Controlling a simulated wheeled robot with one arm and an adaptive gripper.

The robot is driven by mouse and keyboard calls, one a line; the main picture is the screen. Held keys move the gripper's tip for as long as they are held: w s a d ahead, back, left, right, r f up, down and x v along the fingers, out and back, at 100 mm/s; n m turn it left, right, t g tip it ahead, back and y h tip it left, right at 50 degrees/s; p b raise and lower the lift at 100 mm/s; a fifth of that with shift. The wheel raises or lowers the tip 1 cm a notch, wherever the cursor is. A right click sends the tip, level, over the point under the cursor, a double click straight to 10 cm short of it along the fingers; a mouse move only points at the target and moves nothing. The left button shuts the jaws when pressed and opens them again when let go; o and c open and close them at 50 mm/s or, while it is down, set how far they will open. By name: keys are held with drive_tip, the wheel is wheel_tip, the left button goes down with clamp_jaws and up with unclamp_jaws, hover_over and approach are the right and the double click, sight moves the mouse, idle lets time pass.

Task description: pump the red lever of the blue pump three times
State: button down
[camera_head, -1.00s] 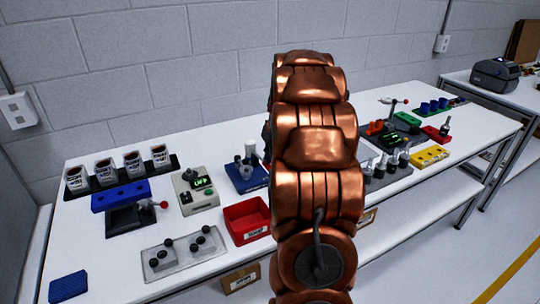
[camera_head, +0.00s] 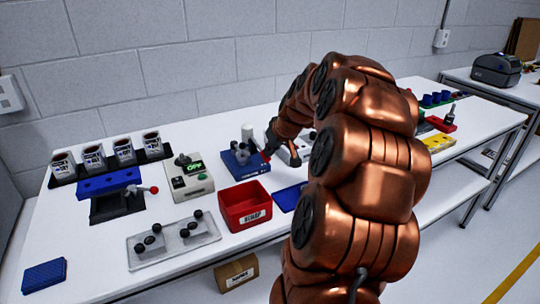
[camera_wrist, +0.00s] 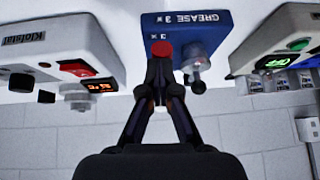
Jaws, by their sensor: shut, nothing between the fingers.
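The blue pump (camera_head: 245,168) stands on the table left of my arm, with grey fittings on top. In the wrist view its blue base (camera_wrist: 212,22) carries the printed words "GREASE 3x". The red knob of its lever (camera_wrist: 162,49) shows right at the ends of my fingers; in the head view the red knob (camera_head: 265,156) is at the pump's right side. My gripper (camera_wrist: 162,66) is shut and empty, with its fingertips beside the knob. I cannot tell whether they touch it. The rest of the lever is mostly hidden by the fingers.
A grey device with a green display (camera_head: 187,178) stands left of the pump. A red bin (camera_head: 245,205) and blue tray (camera_head: 287,197) lie in front. A pale box with a red switch (camera_wrist: 78,68) is close by in the wrist view.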

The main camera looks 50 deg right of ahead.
drive_tip(key=shift+f, duration=0.3)
drive_tip(key=shift+r, duration=0.2)
drive_tip(key=d+b+v, duration=0.1)
drive_tip(key=b+v, duration=0.1)
drive_tip(key=v, duration=1.1)
drive_tip(key=shift+a+r, duration=0.2)
drive_tip(key=shift+r, duration=0.4)
drive_tip(key=shift+w, duration=0.2)
drive_tip(key=w+d+r+g+y+p, duration=0.1)
drive_tip(key=w+r+g+p, duration=0.2)
drive_tip(key=w+r, duration=0.2)
drive_tip(key=shift+d, duration=0.35)
drive_tip(key=shift+s+r, duration=0.1)
idle(0.5)
